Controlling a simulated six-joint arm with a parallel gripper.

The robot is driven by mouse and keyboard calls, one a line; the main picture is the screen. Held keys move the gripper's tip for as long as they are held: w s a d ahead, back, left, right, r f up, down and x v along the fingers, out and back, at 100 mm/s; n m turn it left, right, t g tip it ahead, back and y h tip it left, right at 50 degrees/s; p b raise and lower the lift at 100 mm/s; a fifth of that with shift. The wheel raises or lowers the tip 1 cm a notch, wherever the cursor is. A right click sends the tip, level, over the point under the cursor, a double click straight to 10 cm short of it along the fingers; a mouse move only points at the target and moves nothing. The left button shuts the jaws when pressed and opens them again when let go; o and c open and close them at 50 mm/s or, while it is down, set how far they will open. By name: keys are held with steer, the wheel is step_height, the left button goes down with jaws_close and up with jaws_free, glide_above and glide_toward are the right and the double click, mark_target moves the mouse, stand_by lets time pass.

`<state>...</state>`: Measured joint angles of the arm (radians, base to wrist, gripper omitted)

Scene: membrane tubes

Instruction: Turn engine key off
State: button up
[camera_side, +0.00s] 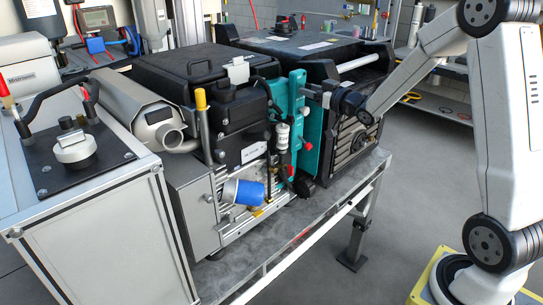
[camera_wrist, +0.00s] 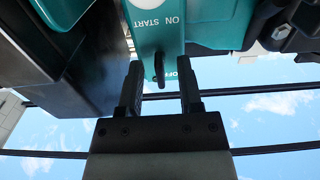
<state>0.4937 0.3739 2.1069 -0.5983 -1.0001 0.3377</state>
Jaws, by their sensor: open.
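The engine panel is a teal upright plate (camera_side: 298,115) on the machine in the side view, and it also fills the top of the wrist view (camera_wrist: 205,12). A thin dark key (camera_wrist: 159,68) stands out from the panel. My gripper (camera_wrist: 161,78) is open, with one black finger on each side of the key and a visible gap to each. In the side view my gripper (camera_side: 322,94) reaches the panel from the right; the key cannot be made out there.
A blue-and-white cylinder (camera_side: 243,192) and a red-tipped fitting (camera_side: 291,170) sit left of and below my gripper. A black ribbed housing (camera_side: 352,145) lies close on the right. The grey bench edge (camera_side: 300,235) runs in front, with open floor beyond.

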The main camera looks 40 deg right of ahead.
steer(key=s, duration=0.7)
steer(key=shift+s, duration=0.35)
steer(key=s+a+f+m+g+h, duration=0.1)
steer(key=s+a+f+g, duration=0.3)
steer(key=a+f+g, duration=0.6)
steer(key=s+a+f+g+y, duration=0.1)
steer(key=s+a+f+g, duration=0.4)
steer(key=s, duration=0.6)
steer(key=a, duration=0.2)
steer(key=shift+a+f+n, duration=0.4)
steer(key=shift+w, duration=0.15)
